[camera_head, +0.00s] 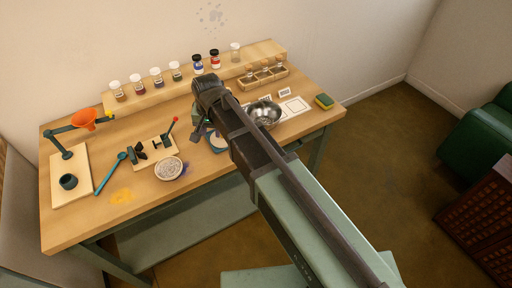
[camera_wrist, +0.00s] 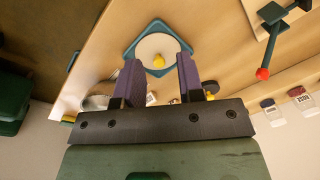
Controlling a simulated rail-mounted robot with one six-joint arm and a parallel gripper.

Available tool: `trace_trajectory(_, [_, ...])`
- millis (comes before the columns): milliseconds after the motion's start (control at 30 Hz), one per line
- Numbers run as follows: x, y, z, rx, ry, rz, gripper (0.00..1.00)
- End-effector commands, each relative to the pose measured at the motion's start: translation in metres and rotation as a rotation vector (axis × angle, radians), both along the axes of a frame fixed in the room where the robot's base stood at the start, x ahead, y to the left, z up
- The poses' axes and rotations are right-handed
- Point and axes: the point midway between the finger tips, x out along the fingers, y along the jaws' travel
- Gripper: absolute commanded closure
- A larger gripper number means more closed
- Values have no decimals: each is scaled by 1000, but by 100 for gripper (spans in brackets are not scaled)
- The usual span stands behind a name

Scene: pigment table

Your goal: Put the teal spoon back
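The teal spoon (camera_head: 108,176) lies on the table at the left in the head view, between the pale board with the funnel stand and the dark clamp-like device. It does not show in the wrist view. My gripper (camera_wrist: 160,66) is open, with two purple fingers apart and nothing seen between them. It is over the middle of the table, well to the right of the spoon. In the wrist view, a teal scale with a round white plate (camera_wrist: 148,45) and a small yellow lump (camera_wrist: 159,61) lies beyond the fingertips. My arm partly hides the scale in the head view.
An orange funnel (camera_head: 84,119) on a stand and a dark cup (camera_head: 68,181) are at the left. A filled bowl (camera_head: 169,168) and yellow powder (camera_head: 121,196) lie near the front. Jars line the back shelf (camera_head: 145,103). A metal bowl (camera_head: 265,112) and sponge (camera_head: 324,101) are right.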

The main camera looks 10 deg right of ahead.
Motion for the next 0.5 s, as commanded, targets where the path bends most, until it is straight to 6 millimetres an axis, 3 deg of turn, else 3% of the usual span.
trace_trajectory(33, [-27,-68,0,-19,6,13,65])
trace_trajectory(100, [-57,-140,-1,-43,22,63,65])
trace_trajectory(200, [-98,-210,-1,-65,43,122,65])
trace_trajectory(300, [-122,-243,-1,-74,57,160,65])
trace_trajectory(500, [-124,-250,-1,-76,62,178,65])
